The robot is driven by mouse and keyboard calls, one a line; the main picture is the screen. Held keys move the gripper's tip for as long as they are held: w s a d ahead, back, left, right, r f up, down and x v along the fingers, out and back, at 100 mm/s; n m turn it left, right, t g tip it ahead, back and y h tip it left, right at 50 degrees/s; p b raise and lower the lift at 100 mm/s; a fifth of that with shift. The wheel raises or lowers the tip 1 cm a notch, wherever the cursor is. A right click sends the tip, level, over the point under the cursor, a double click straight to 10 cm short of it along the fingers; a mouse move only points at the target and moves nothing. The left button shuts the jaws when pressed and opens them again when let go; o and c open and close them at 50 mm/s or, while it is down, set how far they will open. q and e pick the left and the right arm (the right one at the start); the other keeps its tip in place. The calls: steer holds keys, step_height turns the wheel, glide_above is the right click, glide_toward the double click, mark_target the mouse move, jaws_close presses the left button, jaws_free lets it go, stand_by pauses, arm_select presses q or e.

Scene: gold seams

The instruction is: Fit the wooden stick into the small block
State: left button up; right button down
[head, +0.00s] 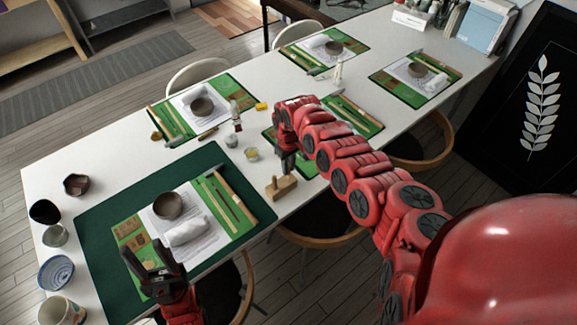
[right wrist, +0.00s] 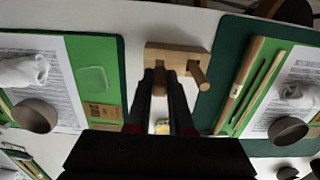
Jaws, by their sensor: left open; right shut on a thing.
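The small wooden block (head: 282,188) stands on the white table near its front edge, with a short upright peg at its left end. In the right wrist view the block (right wrist: 176,50) lies just beyond the fingertips, its peg (right wrist: 199,76) to the right. My right gripper (head: 288,172) is above the block, pointing down. It is shut on the wooden stick (right wrist: 159,82), which shows between the fingers. The stick's far end meets the block in the picture; I cannot tell whether it is seated. My left gripper (head: 164,254) is open and empty over the green mat's front.
A dark green mat (head: 100,215) holds a bowl (head: 168,205), a white cloth (head: 187,231) and wooden tools. Several similar place settings cover the table. Small jars (head: 251,154) stand left of my right gripper. Cups and bowls line the left edge.

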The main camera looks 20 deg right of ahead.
steer(key=shift+f, duration=0.25)
stand_by(0.5)
steer(key=c, duration=0.7)
jaws_free()
steer(key=shift+r, duration=0.1)
steer(key=shift+r+p, duration=2.4)
steer(key=shift+r, duration=0.05)
